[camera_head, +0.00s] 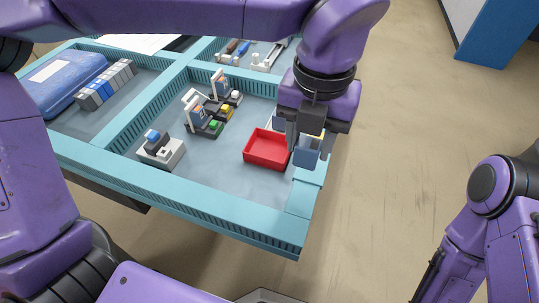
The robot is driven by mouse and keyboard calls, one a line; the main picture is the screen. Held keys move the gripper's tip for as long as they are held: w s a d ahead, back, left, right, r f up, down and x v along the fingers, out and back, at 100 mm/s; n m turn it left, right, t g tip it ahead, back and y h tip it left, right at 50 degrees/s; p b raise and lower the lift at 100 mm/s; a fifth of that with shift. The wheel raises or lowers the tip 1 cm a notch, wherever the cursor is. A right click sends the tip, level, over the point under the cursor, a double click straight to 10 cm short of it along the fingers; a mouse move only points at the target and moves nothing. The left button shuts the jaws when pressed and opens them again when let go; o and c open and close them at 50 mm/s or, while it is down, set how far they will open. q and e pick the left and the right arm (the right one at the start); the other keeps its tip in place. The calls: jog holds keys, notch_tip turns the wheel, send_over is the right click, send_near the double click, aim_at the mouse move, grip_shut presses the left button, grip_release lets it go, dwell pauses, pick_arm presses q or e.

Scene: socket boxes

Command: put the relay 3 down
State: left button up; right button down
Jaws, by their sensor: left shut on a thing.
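My left gripper (305,143) points down at the right side of the teal-walled box, just right of the red tray (262,150). It is shut on a blue-grey block, which I take to be relay 3 (307,155). The fingers hide part of the block, and I cannot tell whether it touches anything below. Several sockets stand in the same compartment: a light grey one with a blue piece on top (161,149), and dark ones with green (214,126), yellow (227,111) and white (236,96) parts. My right gripper is out of view.
The teal box wall (210,206) borders the compartment at the front. A blue case (65,83) and a row of grey and blue blocks (105,84) lie in the left compartment. Slim items (262,59) lie in the back one. Grey floor shows between the sockets and the tray.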

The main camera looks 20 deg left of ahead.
pick_arm(q)
jog(key=w+a+f+p, duration=0.1)
jog(key=w+a+f, duration=0.3)
jog(key=w, duration=0.1)
jog(key=w+a+f+p, duration=0.1)
jog(key=w+a+f, duration=0.3)
jog(key=a+f, duration=0.1)
jog(key=shift+w+a+f, duration=0.2)
jog(key=shift+w+f, duration=0.05)
jog(key=shift+w, duration=0.1)
notch_tip(320, 180, down, 3)
jog(key=shift+w+a+r, duration=0.1)
jog(key=shift+a, duration=0.05)
jog(key=shift+f, duration=0.3)
jog(key=shift+f, duration=0.2)
jog(key=o, duration=1.2)
jog(key=shift+c, duration=0.2)
